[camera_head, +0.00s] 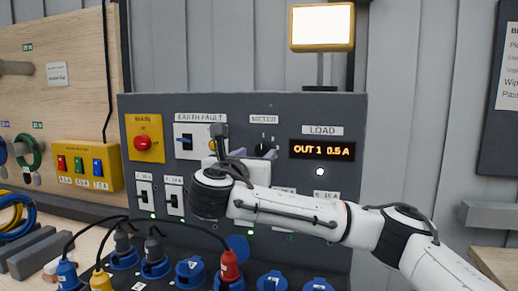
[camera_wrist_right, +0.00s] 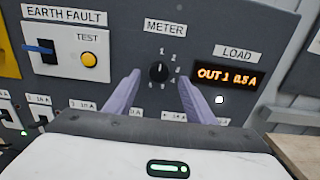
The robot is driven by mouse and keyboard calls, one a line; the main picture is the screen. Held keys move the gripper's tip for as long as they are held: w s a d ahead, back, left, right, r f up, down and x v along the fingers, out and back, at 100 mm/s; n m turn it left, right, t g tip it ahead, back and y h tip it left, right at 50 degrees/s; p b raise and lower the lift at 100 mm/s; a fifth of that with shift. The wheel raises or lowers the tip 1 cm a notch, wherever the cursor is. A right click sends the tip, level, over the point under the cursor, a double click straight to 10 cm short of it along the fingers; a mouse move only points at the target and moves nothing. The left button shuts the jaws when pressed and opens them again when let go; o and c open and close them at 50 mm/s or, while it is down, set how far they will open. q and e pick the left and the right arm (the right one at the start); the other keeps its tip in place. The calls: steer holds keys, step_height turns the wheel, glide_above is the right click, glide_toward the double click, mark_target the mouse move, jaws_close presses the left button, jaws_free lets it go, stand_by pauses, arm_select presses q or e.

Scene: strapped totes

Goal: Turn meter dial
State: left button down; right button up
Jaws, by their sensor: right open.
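The meter dial (camera_wrist_right: 159,72) is a small round black knob under the METER label, with numbers around it. It sits on a dark grey panel (camera_head: 346,112). In the right wrist view my right gripper (camera_wrist_right: 158,78) is open, one finger on each side of the dial, and I see gaps between fingers and knob. In the head view the right gripper (camera_head: 243,150) is in front of the panel, and the dial (camera_head: 264,147) shows just above it, partly hidden. The load display (camera_head: 321,149) reads OUT 1 0.5 A. My left gripper is not in view.
The earth fault unit (camera_wrist_right: 66,50), with a blue switch and yellow test button, is left of the dial. A red main button (camera_head: 143,142) is further left. Plugs and cables, including a red plug (camera_head: 229,267), stick out below. A lit lamp (camera_head: 321,27) stands above the panel.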

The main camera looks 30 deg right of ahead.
mark_target(261, 150)
steer(key=x, duration=0.3)
steer(key=shift+w+d+p, duration=0.25)
steer(key=shift+d+p, duration=0.05)
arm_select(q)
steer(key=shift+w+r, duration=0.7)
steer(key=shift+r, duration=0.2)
arm_select(e)
steer(key=shift+w+d, duration=0.25)
steer(key=shift+w, duration=0.05)
steer(key=shift+c, duration=0.4)
steer(key=c, duration=0.9)
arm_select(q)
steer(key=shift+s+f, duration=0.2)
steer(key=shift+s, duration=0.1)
arm_select(e)
steer(key=shift+c, duration=0.2)
